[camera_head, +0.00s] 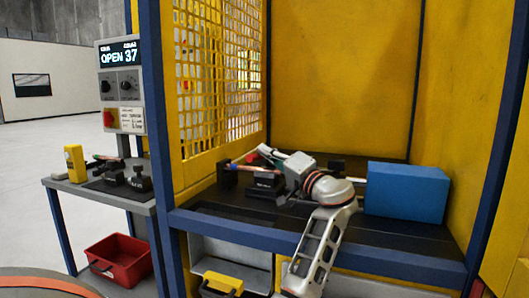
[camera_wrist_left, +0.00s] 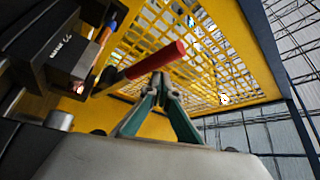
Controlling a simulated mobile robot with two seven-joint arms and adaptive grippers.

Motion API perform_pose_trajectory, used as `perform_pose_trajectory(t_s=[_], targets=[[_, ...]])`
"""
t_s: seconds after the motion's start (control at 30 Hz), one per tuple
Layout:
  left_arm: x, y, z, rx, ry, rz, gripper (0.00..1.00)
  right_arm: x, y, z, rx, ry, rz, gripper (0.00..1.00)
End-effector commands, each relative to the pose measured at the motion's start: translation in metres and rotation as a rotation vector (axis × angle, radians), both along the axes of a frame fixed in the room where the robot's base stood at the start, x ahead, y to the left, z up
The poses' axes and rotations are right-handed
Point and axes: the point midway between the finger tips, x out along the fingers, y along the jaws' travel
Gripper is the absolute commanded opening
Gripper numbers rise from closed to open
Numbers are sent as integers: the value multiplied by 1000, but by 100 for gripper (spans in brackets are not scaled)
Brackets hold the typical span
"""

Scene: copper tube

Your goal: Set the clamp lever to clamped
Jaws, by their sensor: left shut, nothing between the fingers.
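The clamp lever (camera_wrist_left: 155,62) shows in the left wrist view as a red grip on a dark shaft. It slants up to the right from a black block with white lettering (camera_wrist_left: 72,48). My left gripper (camera_wrist_left: 160,82) has its teal fingers together and empty, with the tips close to the red grip; I cannot tell whether they touch. In the head view my left arm reaches over the bench, and its wrist partly hides the fixture (camera_head: 265,184). The control box display (camera_head: 118,55) reads "OPEN 37". My right gripper is not in view.
A blue block (camera_head: 406,192) lies on the dark bench to the right of my left arm. Yellow mesh (camera_head: 225,70) and panels enclose the back and sides. A side table with a yellow device (camera_head: 75,163) and a red bin (camera_head: 117,260) stand at the left.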

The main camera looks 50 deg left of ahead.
Motion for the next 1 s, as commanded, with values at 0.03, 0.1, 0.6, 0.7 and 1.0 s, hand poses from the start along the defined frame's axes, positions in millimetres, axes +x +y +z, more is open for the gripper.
perform_pose_trajectory(t_s=[0.03, 0.1, 0.6, 0.7, 1.0], targets=[[1, -6, -2, -1, 1, -3, 0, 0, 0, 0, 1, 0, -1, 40], [2, -16, -5, -2, 2, -4, 0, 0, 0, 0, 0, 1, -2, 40], [4, -102, -27, -2, 0, -2, 0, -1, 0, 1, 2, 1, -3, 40], [3, -108, -28, -1, 0, 0, 0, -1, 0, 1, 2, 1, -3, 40], [3, -112, -29, 0, -1, 0, 0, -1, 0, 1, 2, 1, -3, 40]])
